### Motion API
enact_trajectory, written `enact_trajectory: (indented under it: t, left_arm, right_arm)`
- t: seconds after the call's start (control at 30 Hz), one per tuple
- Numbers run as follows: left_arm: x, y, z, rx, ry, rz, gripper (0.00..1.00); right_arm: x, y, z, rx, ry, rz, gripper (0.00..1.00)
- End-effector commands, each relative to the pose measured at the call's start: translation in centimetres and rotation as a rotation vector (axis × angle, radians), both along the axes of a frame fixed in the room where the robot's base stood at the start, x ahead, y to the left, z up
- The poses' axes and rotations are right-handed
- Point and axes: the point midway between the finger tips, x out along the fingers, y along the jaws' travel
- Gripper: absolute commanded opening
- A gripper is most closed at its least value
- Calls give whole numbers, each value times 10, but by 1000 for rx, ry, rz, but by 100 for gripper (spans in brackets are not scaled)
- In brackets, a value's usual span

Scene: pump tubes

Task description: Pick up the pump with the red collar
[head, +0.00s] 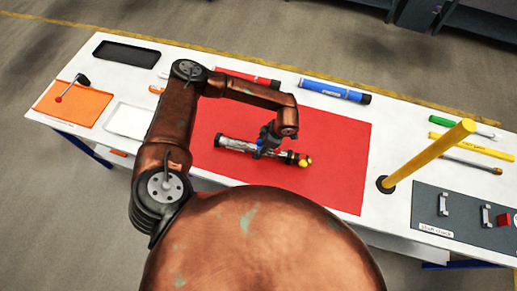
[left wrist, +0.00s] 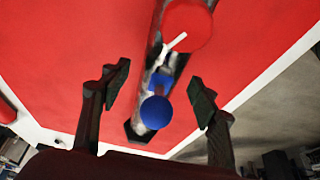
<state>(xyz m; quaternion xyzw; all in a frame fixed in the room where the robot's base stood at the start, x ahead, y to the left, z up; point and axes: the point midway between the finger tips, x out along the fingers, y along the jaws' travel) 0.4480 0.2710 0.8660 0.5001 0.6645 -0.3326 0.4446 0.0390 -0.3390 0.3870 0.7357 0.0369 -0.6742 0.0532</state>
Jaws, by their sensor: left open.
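A silver and black pump tube (head: 236,146) lies on the red mat (head: 340,160), with a yellow and red end at its right. I cannot make out a red collar on it for certain. My left gripper (head: 266,146) is over the middle of this tube. In the left wrist view the tube (left wrist: 147,88) runs between the two open, dark fingers of my left gripper (left wrist: 160,93), one on each side with gaps. A round red part (left wrist: 187,26) and a blue ball (left wrist: 155,112) show on it. My right gripper is not in view.
A red tube (head: 246,79) and a blue tube (head: 335,91) lie along the mat's back edge. A yellow post (head: 432,152) stands right of the mat.

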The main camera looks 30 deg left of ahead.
Motion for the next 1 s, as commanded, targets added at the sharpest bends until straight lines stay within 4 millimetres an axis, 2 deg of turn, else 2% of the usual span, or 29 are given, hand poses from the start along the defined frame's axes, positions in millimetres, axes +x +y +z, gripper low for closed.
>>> enact_trajectory:
  t: [0.1,0.3,1.0]
  left_arm:
    - [-1,3,-10,-2,2,-2,55]
    - [-1,3,-10,-1,1,-3,55]
    - [-1,2,-10,-1,1,-3,6]
  right_arm:
    - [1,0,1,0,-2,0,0]
    - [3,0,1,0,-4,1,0]
    - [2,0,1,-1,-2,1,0]
